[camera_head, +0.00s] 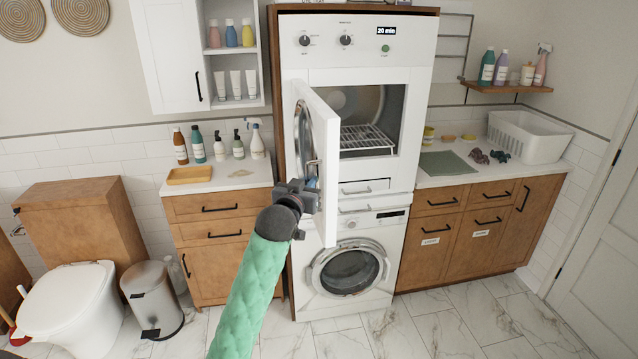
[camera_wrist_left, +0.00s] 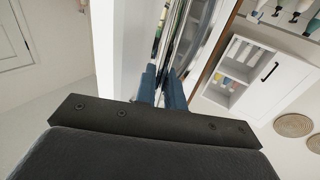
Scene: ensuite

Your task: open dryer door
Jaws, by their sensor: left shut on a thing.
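The dryer is the upper white machine (camera_head: 420,75) in the wooden tall cabinet. Its white door (camera_head: 325,135) is swung out and sticks out toward me, with a round window frame on its left face. The dryer opening (camera_head: 375,110) is exposed and shows a wire rack (camera_head: 365,138) and drum. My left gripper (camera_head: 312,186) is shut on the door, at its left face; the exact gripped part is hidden. In the left wrist view the blue fingers (camera_wrist_left: 163,90) close in beside the white door panel (camera_wrist_left: 120,50). My right gripper is not in view.
A front-loading washer (camera_head: 348,270) stands below. A drawer counter (camera_head: 218,205) stands left of the cabinet, with a pedal bin (camera_head: 152,300) and toilet (camera_head: 70,310) farther left. A counter with a white basket (camera_head: 530,135) is at the right. The marble floor in front is clear.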

